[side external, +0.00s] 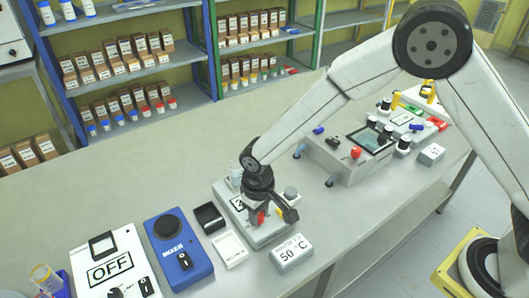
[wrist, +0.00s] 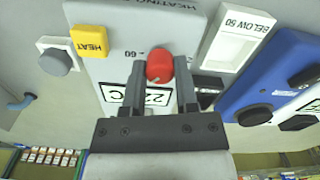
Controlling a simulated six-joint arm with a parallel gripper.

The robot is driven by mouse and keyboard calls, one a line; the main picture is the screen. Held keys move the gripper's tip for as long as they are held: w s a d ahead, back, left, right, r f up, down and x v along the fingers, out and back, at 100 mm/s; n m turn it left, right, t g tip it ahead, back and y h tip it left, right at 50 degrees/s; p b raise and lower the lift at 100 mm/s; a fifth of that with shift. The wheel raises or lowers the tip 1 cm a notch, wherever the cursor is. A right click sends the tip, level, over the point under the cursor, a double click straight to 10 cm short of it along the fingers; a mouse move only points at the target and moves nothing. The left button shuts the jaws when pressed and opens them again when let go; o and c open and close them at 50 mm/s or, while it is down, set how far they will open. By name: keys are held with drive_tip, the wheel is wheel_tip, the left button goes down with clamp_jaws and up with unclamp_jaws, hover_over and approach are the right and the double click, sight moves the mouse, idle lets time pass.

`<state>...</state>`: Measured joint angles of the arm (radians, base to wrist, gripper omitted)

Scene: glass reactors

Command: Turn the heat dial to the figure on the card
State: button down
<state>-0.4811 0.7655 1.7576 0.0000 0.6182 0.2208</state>
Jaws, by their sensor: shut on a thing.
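The heat dial is a red round knob (wrist: 159,65) on the grey heating unit (wrist: 115,15). My gripper (wrist: 160,80) is closed around the dial, one finger on each side, in the wrist view. A "60" mark shows beside the dial; its pointer cannot be made out. The unit's display (wrist: 150,97) seems to read 22 °C, partly hidden by my fingers. In the side view my gripper (side external: 262,207) points down onto the red dial (side external: 261,217). The white card block (side external: 290,253) in front of the unit reads 50 °C; its smaller top line is hard to read.
A yellow HEAT button (wrist: 88,40) and a grey knob (wrist: 57,62) lie beside the dial. A white "BELOW 50" piece (wrist: 233,32), a black box (side external: 209,217), a blue mixer (side external: 178,253) and a white OFF box (side external: 112,265) stand left. Another instrument (side external: 350,155) stands behind right.

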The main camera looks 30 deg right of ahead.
sight(260, 214)
drive_tip(key=shift+c, duration=1.8)
unclamp_jaws()
drive_tip(key=shift+r, duration=0.1)
drive_tip(key=shift+r, duration=3.8)
drive_tip(key=shift+d, duration=0.1)
drive_tip(key=s+d+r+m+t, duration=0.1)
drive_tip(key=s+d, duration=0.5)
drive_tip(key=d, duration=0.4)
drive_tip(key=s+d+r+m+t, duration=0.1)
drive_tip(key=s+d+m, duration=0.1)
drive_tip(key=s+d, duration=0.5)
drive_tip(key=d, duration=0.4)
drive_tip(key=shift+r+t, duration=0.3)
